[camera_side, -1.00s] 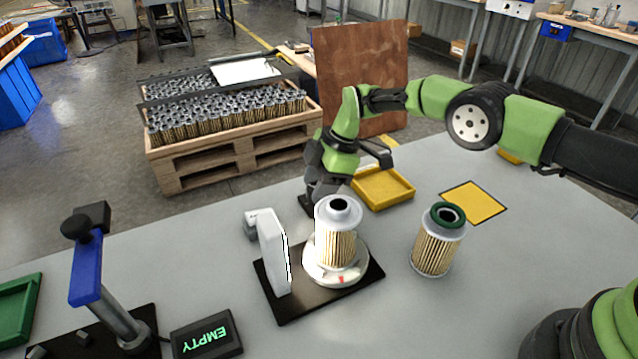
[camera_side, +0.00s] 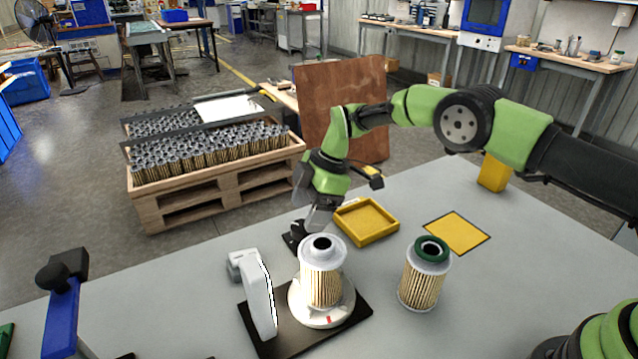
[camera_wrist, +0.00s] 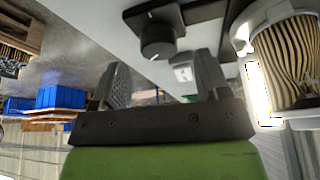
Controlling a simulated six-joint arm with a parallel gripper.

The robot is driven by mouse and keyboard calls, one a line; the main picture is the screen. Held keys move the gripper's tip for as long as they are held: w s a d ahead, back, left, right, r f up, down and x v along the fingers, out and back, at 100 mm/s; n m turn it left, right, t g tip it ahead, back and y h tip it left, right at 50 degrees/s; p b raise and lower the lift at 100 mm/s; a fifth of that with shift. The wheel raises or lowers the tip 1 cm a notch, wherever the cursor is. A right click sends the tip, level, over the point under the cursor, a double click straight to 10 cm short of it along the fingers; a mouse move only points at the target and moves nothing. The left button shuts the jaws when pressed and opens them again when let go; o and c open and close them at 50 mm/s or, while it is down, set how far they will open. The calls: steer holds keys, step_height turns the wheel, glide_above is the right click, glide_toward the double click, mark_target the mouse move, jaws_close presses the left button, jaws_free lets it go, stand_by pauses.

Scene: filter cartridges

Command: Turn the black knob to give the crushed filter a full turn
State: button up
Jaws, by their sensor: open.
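A pleated filter with a grey cap (camera_side: 322,283) stands upright on a white turntable (camera_side: 300,312) with a red mark at its front. In the wrist view this filter's pleats (camera_wrist: 290,65) look wavy and bent. The black knob (camera_wrist: 157,40) sits on a black plate and carries a small white mark. My gripper (camera_side: 318,217) is open and empty, above and behind the filter. In the wrist view its two fingers (camera_wrist: 162,80) are spread, with the knob beyond them and apart from them.
A white upright panel (camera_side: 259,295) stands left of the filter on a black base (camera_side: 345,318). A second filter with a green ring (camera_side: 425,275) stands at right. A yellow tray (camera_side: 391,230) and yellow square (camera_side: 458,232) lie behind. A blue-armed post (camera_side: 60,318) stands far left.

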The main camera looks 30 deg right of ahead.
mark_target(301, 225)
steer(key=v, duration=0.6)
steer(key=shift+r, duration=0.25)
steer(key=shift+d, duration=0.15)
steer(key=a+f+n, duration=0.1)
steer(key=f+n, duration=0.2)
steer(key=n, duration=0.7)
steer(key=a+f+n+t, duration=0.1)
steer(key=f+n, duration=0.2)
steer(key=n, duration=0.8)
steer(key=a+f+n, duration=0.2)
steer(key=f+n, duration=0.1)
steer(key=n, duration=0.8)
steer(key=shift+w+f+t, duration=0.1)
steer(key=shift+w+t, duration=0.15)
steer(key=shift+t, duration=0.05)
